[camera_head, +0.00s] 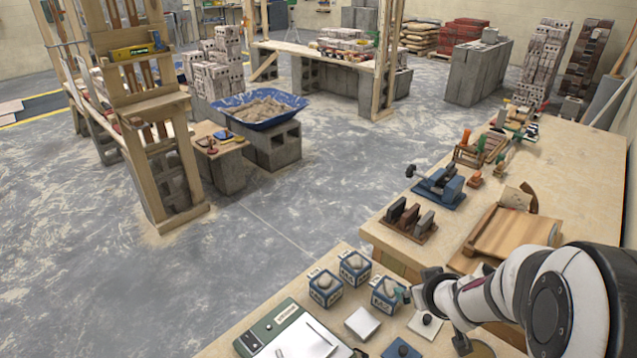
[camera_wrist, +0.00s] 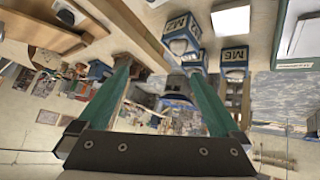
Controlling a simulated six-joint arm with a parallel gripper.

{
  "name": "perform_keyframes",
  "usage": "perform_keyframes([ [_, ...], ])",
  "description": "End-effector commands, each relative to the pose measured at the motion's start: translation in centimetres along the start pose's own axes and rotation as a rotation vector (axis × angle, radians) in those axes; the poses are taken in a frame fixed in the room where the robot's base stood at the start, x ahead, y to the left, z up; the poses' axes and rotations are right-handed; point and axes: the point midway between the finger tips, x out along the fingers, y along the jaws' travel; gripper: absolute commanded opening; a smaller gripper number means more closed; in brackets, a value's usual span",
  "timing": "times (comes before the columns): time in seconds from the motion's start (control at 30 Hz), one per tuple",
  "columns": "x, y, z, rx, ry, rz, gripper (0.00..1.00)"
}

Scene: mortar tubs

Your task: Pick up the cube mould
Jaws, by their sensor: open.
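No object is clearly marked as the cube mould. A brown rack-like block with upright grey plates (camera_head: 408,222) on the right bench may be it, but I cannot tell. My gripper (camera_head: 405,294) is low at the near bench, close beside the rightmost of three blue-and-white lettered tubs (camera_head: 387,295). The other two tubs (camera_head: 325,288) (camera_head: 355,268) stand to its left. In the wrist view my gripper (camera_wrist: 160,70) has its teal fingers spread and nothing shows held between them.
A green scale-like device (camera_head: 290,335), a white square (camera_head: 362,323) and a dark blue piece (camera_head: 402,349) lie on the near bench. A blue clamp-like tool (camera_head: 438,187) and a wooden board (camera_head: 512,237) are on the right bench. The floor at left is open.

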Motion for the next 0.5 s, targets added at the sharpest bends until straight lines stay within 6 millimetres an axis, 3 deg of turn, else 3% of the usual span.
perform_keyframes([
  [0.03, 2.8, -0.8, 0.1, -0.063, 0.078, -0.093, 1.00],
  [0.13, 5.6, -4.3, 0.4, -0.164, 0.265, -0.319, 1.00],
  [0.2, 5.9, -6.6, 1.2, -0.197, 0.367, -0.458, 1.00],
  [0.33, 5.2, -9.0, 2.4, -0.217, 0.477, -0.610, 1.00],
  [0.5, 6.9, -11.6, 1.4, -0.227, 0.501, -0.646, 1.00],
])
